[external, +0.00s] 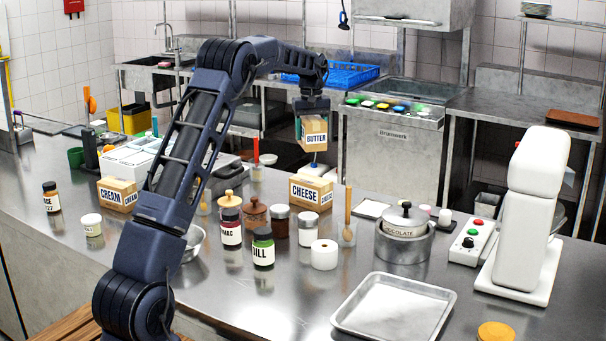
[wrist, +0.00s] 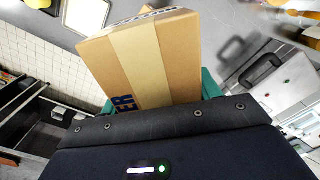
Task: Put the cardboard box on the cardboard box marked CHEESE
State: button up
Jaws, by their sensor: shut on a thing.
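My gripper (external: 314,106) is shut on the cardboard box marked BUTTER (external: 315,139) and holds it up in the air. The box hangs above the cardboard box marked CHEESE (external: 311,192), with a clear gap between them. The CHEESE box stands on the steel counter among jars. In the wrist view the held box (wrist: 150,58) fills the upper middle, with part of its blue lettering showing. The green finger pads show at its sides. The held box hides most of what lies beyond it there.
A cardboard box marked CREAM (external: 117,195) stands at the left of the counter. Several jars, including one marked DILL (external: 263,250), crowd the front of the CHEESE box. A metal tray (external: 344,322) lies at the front right. A white machine (external: 530,215) stands at the right.

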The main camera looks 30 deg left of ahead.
notch_tip(320, 180, down, 11)
jog(key=shift+f, duration=0.1)
dwell(0.5)
jog(key=shift+f, duration=0.1)
jog(key=o, duration=1.4)
jog(key=shift+f, duration=0.1)
